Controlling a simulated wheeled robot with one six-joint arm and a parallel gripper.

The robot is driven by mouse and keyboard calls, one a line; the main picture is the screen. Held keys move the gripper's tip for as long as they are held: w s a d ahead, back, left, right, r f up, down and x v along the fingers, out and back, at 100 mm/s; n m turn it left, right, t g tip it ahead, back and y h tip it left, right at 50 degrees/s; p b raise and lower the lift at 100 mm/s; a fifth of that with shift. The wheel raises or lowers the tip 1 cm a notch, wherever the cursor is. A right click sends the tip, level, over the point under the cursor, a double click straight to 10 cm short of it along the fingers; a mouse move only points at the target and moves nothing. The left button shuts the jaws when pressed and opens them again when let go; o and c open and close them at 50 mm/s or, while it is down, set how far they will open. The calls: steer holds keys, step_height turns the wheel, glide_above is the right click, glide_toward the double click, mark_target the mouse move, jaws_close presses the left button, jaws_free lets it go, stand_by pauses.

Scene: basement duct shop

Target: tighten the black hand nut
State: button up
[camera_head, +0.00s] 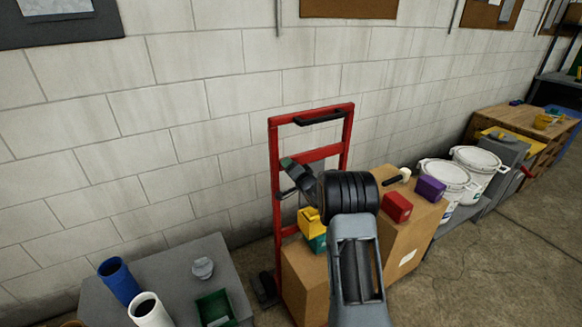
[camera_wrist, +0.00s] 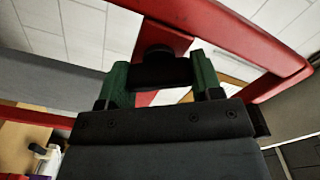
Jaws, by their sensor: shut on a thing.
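The red hand truck (camera_head: 275,150) stands upright against the block wall in the head view. My gripper (camera_head: 289,164) reaches its upper crossbar, with the green fingertips near the left upright. In the wrist view, the black hand nut (camera_wrist: 158,53) sits at the red frame (camera_wrist: 225,30) between the two green fingers. My gripper (camera_wrist: 160,76) is shut on the nut. In the head view the nut is hidden by my wrist. How far the nut is screwed in cannot be told.
Cardboard boxes (camera_head: 401,249) with small coloured boxes stand behind my arm. White buckets (camera_head: 443,174) are further right. A grey table (camera_head: 185,270) with a blue tube (camera_head: 119,281), a white tube (camera_head: 148,311) and a green bin (camera_head: 215,309) is at lower left. Floor is open at right.

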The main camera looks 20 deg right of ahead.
steer(key=m+p, duration=0.1)
steer(key=m, duration=0.5)
steer(key=shift+f+p, duration=0.1)
steer(key=shift+p, duration=0.25)
steer(key=shift+m, duration=0.5)
steer(key=o, duration=0.9)
steer(key=shift+s+d, duration=0.1)
steer(key=s, duration=0.4)
steer(key=s+d+b, duration=0.1)
steer(key=s, duration=0.8)
steer(key=shift+s+d+b, duration=0.25)
steer(key=shift+s+b, duration=0.05)
